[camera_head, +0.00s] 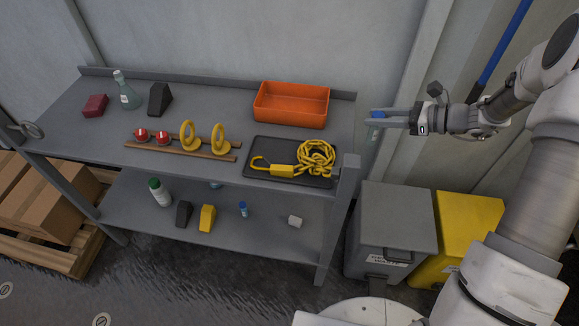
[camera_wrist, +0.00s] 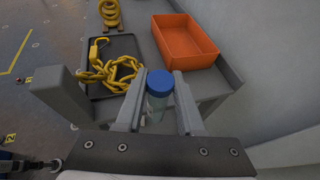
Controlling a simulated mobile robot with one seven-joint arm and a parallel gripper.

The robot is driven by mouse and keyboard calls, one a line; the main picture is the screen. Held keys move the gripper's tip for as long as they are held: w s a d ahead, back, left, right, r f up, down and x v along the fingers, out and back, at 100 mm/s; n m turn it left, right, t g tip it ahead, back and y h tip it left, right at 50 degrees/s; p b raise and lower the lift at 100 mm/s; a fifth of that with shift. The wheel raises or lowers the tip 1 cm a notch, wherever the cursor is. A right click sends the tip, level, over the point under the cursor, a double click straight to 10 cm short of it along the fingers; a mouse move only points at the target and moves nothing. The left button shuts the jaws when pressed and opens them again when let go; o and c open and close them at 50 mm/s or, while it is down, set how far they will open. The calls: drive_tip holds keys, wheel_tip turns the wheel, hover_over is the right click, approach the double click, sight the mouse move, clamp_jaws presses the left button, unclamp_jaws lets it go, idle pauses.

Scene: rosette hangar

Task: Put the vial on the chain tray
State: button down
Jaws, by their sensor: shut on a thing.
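A vial with a blue cap (camera_wrist: 160,84) and a clear body is held between the fingers of my gripper (camera_wrist: 160,110) in the wrist view. In the head view my gripper (camera_head: 376,122) is shut on the vial, whose blue cap (camera_head: 377,114) shows at the fingertips, to the right of the bench and off its edge. The dark chain tray (camera_head: 262,148) lies at the right front of the bench top. A yellow chain (camera_head: 316,158) with a hook lies on it. The tray also shows in the wrist view (camera_wrist: 98,88), beyond and left of the vial.
An orange bin (camera_head: 291,104) stands behind the tray. A corner post (camera_head: 347,175) rises at the bench's right front. Wooden rails (camera_head: 180,150) with yellow eyebolts lie left of the tray. Grey (camera_head: 395,215) and yellow (camera_head: 468,225) bins stand on the floor at right.

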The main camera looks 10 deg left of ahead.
drive_tip(key=w+a+r+n+g+b, duration=0.2)
drive_tip(key=a+r+n+g+b, duration=0.35)
drive_tip(key=a, duration=0.35)
drive_tip(key=shift+g, duration=0.25)
drive_tip(key=shift+s+a+f+b, duration=0.65)
drive_tip(key=shift+s+a+f, duration=0.55)
drive_tip(key=shift+s+f, duration=0.4)
drive_tip(key=shift+s+a+f+b, duration=0.65)
drive_tip(key=shift+s+a+f, duration=0.7)
drive_tip(key=shift+f, duration=0.4)
drive_tip(key=shift+s+a+f+b, duration=0.65)
drive_tip(key=shift+s+a+f, duration=0.45)
drive_tip(key=shift+s+f, duration=0.55)
drive_tip(key=shift+w+f, duration=0.1)
drive_tip(key=shift+f, duration=0.05)
drive_tip(key=c, duration=0.5)
unclamp_jaws()
